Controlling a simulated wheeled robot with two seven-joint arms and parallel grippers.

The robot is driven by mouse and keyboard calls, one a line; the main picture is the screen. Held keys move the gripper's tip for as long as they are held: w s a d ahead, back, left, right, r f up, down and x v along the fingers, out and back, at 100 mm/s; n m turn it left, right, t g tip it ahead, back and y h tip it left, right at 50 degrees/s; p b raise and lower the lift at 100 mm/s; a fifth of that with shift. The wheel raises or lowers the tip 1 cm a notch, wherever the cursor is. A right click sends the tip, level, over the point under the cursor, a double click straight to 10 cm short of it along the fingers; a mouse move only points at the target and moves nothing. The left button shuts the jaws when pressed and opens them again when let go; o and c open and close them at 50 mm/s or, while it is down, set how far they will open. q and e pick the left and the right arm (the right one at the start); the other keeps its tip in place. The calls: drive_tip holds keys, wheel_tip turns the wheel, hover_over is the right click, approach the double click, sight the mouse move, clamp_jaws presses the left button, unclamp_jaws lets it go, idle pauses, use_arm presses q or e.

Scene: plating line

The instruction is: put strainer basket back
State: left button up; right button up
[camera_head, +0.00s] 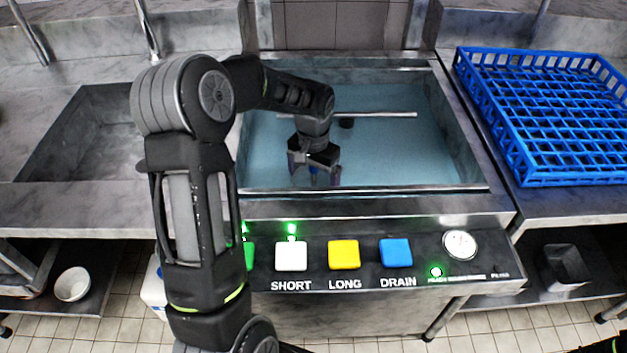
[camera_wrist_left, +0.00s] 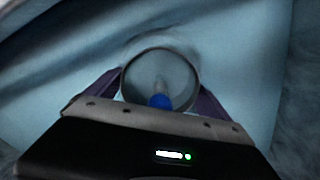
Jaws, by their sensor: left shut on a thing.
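My left gripper (camera_head: 313,172) reaches down into the water-filled tank (camera_head: 390,160) near its front. It is shut on the strainer basket. In the head view only a blue bit (camera_head: 313,179) of it shows between the fingers; the rest is hidden by the gripper and water. My right gripper is out of view.
A light bar (camera_head: 385,114) spans the tank, with a dark round thing (camera_head: 346,123) just under it. A blue rack (camera_head: 550,115) stands on the right counter. An empty basin (camera_head: 85,140) lies left. White, yellow and blue buttons (camera_head: 343,254) line the front panel.

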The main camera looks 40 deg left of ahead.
use_arm(q)
drive_tip(key=shift+s+d+f, duration=0.2)
drive_tip(key=shift+s+f, duration=0.1)
drive_tip(key=shift+f, duration=0.45)
drive_tip(key=o, duration=1.4)
drive_tip(key=r, duration=0.9)
drive_tip(key=shift+w+a+r+b, duration=0.1)
drive_tip(key=shift+w+r+b, duration=0.1)
drive_tip(key=shift+b, duration=0.2)
drive_tip(key=shift+f, duration=0.1)
